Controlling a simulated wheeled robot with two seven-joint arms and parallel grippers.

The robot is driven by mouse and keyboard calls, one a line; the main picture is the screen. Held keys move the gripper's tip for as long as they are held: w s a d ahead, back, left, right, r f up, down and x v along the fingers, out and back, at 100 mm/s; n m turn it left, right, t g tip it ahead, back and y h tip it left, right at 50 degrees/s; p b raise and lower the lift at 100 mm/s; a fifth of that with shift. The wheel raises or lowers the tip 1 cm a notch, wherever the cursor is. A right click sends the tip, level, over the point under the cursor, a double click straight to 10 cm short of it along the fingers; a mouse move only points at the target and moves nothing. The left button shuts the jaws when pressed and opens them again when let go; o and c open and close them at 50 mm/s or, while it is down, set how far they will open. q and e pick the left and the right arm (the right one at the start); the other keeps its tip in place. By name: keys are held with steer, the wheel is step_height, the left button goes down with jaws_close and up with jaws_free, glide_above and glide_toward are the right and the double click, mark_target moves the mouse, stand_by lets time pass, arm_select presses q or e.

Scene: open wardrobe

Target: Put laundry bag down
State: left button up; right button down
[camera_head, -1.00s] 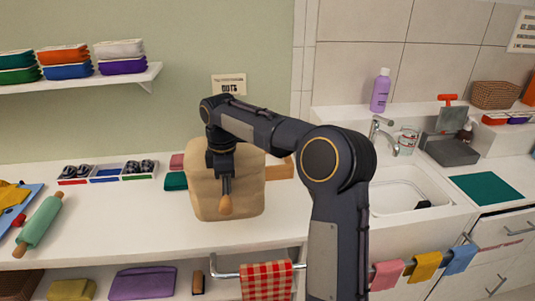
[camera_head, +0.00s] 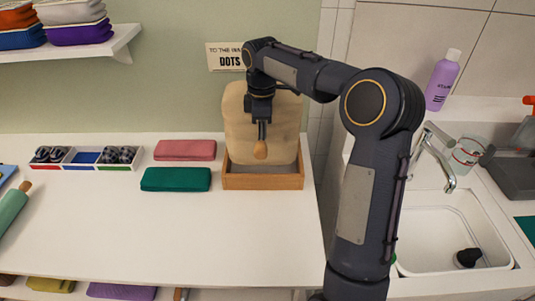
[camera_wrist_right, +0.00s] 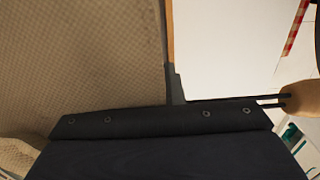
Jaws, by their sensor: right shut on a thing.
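The laundry bag (camera_head: 287,120) is a beige, textured, upright block-like bag at the back of the counter. Its lower end is behind the front wall of a shallow wooden tray (camera_head: 262,182); I cannot tell whether it touches the tray floor. My right gripper (camera_head: 261,135) points down in front of the bag and is shut, with a tan wooden-looking knob at its fingertips. In the right wrist view the bag (camera_wrist_right: 80,60) fills the left side, and the knob (camera_wrist_right: 302,97) shows at the right edge. My left gripper is not in view.
A pink folded cloth (camera_head: 186,150) and a green one (camera_head: 176,179) lie left of the tray. A divided box (camera_head: 86,158) with shoes stands farther left. The sink (camera_head: 440,230) and faucet are right of my arm. The front of the counter (camera_head: 170,235) is clear.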

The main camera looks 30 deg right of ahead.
glide_above(263, 165)
step_height(263, 165, down, 8)
steer(key=shift+w+f, duration=0.1)
steer(key=shift+f, duration=0.1)
steer(key=shift+f, duration=0.15)
steer(key=c, duration=1.5)
jaws_free()
steer(key=shift+c, duration=0.2)
step_height(263, 165, up, 11)
steer(key=s+a+r+m+t, duration=0.1)
steer(key=s+a+r+m, duration=0.1)
steer(key=s+r, duration=0.35)
steer(key=s+a+f+m+t+y, duration=0.1)
steer(key=s+a+f+m, duration=0.2)
steer(key=s, duration=0.5)
steer(key=s+a+f+m+t+y, duration=0.1)
steer(key=s+a+f+m+t, duration=0.1)
steer(key=s, duration=0.5)
steer(key=s+a+f+m+t+y, duration=0.1)
steer(key=s+a+f+m, duration=0.3)
steer(key=s+m, duration=0.2)
steer(key=s, duration=0.2)
steer(key=shift+s+a+t+y, duration=0.3)
steer(key=shift+s+y, duration=0.05)
steer(key=shift+y, duration=0.05)
